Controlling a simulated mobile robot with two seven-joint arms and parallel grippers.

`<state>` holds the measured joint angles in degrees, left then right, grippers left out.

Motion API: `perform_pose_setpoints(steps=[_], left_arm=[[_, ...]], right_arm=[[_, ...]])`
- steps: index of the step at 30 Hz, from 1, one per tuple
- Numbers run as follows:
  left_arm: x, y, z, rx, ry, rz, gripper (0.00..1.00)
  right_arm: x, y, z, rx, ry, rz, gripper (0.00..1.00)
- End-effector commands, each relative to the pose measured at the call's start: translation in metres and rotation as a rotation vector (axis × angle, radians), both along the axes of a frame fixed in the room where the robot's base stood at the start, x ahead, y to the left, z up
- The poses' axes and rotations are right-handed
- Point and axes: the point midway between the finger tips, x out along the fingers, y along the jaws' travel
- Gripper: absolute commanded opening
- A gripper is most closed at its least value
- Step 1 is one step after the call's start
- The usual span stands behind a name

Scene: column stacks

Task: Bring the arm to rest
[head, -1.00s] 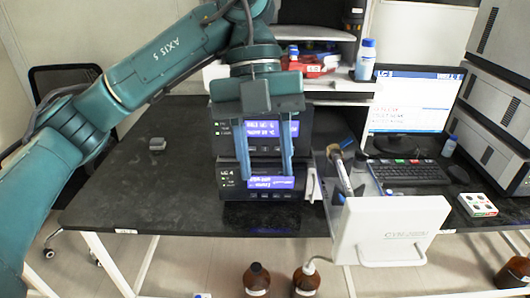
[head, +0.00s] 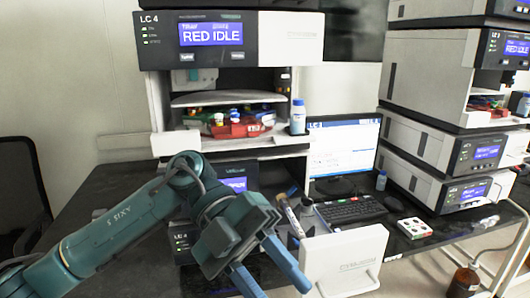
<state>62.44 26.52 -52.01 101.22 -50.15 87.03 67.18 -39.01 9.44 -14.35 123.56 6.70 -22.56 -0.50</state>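My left arm (head: 115,232) comes in from the lower left in the head view, teal and bent at the wrist. My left gripper (head: 278,284) hangs low in front of the LC 4 column stack. Its two blue fingers point down and to the right and stand apart, with nothing seen between them. The fingertips lie close to the left side of the white box-shaped unit (head: 345,262); I cannot tell whether they touch it. My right gripper is not in view.
The LC 4 stack (head: 290,38) stands behind the gripper, its display reading RED IDLE. A monitor (head: 343,150), a keyboard (head: 350,209) and another instrument stack (head: 425,150) stand to the right. The dark bench top (head: 110,190) is clear at left.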

Motion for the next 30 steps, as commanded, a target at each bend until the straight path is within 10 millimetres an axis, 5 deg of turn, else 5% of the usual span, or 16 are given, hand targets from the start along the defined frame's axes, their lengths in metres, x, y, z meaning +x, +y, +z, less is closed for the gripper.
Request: perform_pose_setpoints(steps=[6, 10, 14, 17, 21, 27, 30], left_arm=[[0.004, -0.035, 0.022, -0.584, 0.335, 0.243, 0.39], [0.037, -0.029, 0.021, -0.832, 0.515, 0.527, 0.39], [0.076, -0.006, -0.010, -0.969, 0.679, 0.886, 0.39], [0.098, 0.018, -0.054, -0.987, 0.788, 1.184, 0.39], [0.105, 0.059, -0.143, -0.870, 0.925, 1.620, 0.39], [0.055, 0.110, -0.271, -0.493, 1.063, 2.095, 0.39], [0.020, 0.126, -0.314, -0.302, 1.102, 2.227, 0.39]], right_arm=[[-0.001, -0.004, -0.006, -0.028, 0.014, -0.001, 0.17], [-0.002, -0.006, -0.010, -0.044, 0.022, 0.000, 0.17], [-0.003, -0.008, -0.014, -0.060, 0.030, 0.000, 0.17], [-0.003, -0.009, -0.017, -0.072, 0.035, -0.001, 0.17], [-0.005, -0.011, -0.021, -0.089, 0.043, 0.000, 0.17], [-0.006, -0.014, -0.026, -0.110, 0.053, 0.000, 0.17], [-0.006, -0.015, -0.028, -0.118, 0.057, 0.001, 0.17]])
